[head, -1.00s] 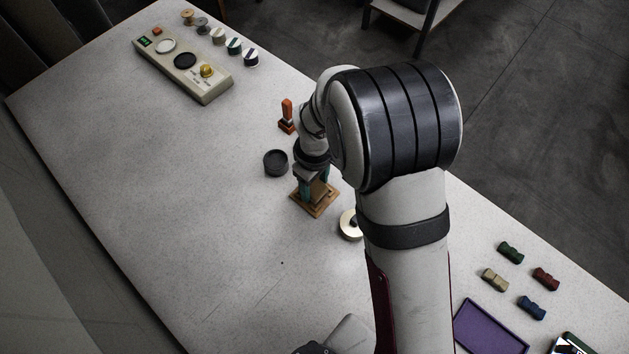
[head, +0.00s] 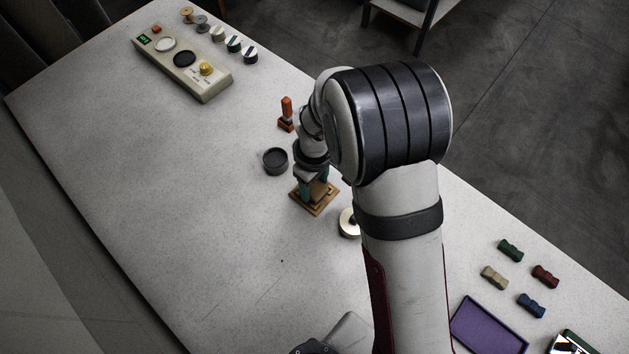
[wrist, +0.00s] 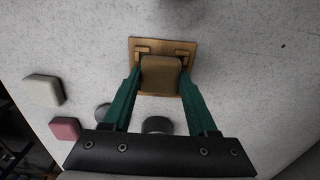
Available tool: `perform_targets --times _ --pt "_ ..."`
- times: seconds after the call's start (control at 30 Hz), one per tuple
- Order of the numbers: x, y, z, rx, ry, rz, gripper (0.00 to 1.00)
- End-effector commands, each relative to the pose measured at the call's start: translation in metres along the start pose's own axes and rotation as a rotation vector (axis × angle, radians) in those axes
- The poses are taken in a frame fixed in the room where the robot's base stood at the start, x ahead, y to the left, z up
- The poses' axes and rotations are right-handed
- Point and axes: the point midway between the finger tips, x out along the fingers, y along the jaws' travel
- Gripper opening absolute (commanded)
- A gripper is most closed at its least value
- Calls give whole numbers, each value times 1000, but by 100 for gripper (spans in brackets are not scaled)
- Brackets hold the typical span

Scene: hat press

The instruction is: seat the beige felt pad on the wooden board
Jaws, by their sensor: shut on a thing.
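The wooden board (head: 312,207) lies on the table below my gripper in the head view. In the wrist view the board (wrist: 184,43) shows raised wooden strips on its top near its far edge. My gripper (wrist: 160,78) is shut on the beige felt pad (wrist: 160,76), with a green finger at each side of it. The pad is over the middle of the board, between the fingers. In the head view the gripper (head: 318,186) stands right above the board, and the pad is mostly hidden. I cannot tell whether the pad touches the board.
A dark round cup (head: 275,161) and an orange-handled tool (head: 286,115) stand close to the board. A pale round disc (head: 348,224) is at its lower right. A control box (head: 185,62) is at the far left. Grey (wrist: 43,90) and pink (wrist: 65,129) blocks show in the wrist view.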

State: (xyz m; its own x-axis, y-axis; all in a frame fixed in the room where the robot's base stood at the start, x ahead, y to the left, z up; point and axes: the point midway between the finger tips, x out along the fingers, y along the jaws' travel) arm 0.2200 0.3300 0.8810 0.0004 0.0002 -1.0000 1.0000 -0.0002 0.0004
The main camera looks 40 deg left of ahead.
Motion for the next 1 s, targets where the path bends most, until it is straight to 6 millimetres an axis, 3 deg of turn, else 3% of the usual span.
perform_targets --times 0.2,0.23,0.4,0.77,0.87,1.0 --pt "0 0 0 0 0 0 6" --pt "0 0 0 0 0 0 62" --pt "0 0 0 0 0 0 93" --pt "-6 0 0 0 1 1 94" --pt "-22 1 -1 0 4 2 94" --pt "-64 1 -1 0 6 4 94"
